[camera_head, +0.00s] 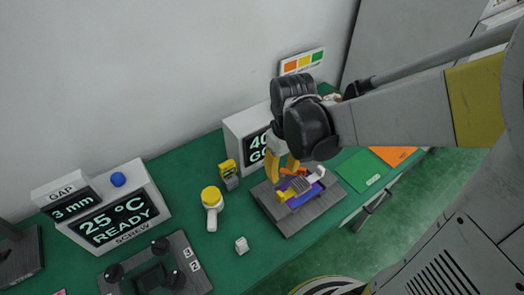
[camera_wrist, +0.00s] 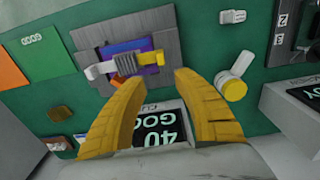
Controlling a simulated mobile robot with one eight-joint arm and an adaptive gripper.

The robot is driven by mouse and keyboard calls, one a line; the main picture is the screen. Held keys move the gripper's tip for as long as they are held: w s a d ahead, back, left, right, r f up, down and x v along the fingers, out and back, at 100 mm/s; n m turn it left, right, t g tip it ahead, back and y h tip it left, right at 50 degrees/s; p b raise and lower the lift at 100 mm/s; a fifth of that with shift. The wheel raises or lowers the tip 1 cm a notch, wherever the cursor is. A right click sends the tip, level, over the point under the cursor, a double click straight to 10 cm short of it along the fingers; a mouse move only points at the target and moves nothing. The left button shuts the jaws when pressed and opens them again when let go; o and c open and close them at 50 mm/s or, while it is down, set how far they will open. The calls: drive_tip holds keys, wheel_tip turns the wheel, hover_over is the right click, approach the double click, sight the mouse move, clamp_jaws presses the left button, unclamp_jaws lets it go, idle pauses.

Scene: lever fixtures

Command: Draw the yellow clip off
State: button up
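The yellow clip (camera_head: 283,195) sits at one end of a blue-purple block on a dark grey plate (camera_head: 284,225). In the wrist view the yellow clip (camera_wrist: 152,57) is at the right end of the block (camera_wrist: 115,48), beside a ribbed grey piece (camera_wrist: 127,64). A white clip (camera_head: 319,174) is at the block's other end; it also shows in the wrist view (camera_wrist: 97,71). My gripper (camera_head: 281,172) is above and behind the block in the head view. Its two yellow fingers in the wrist view (camera_wrist: 159,78) are spread apart with nothing between them.
A display box (camera_head: 243,130) stands behind the plate. Green (camera_head: 362,170) and orange (camera_head: 394,154) pads lie right.

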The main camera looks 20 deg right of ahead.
sight(280, 194)
drive_tip(key=shift+s+f, duration=0.15)
drive_tip(key=shift+f, duration=0.65)
wheel_tip(280, 194, down, 10)
drive_tip(key=b, duration=0.5)
drive_tip(key=shift+f, duration=0.2)
clamp_jaws()
drive_tip(key=shift+a, duration=0.1)
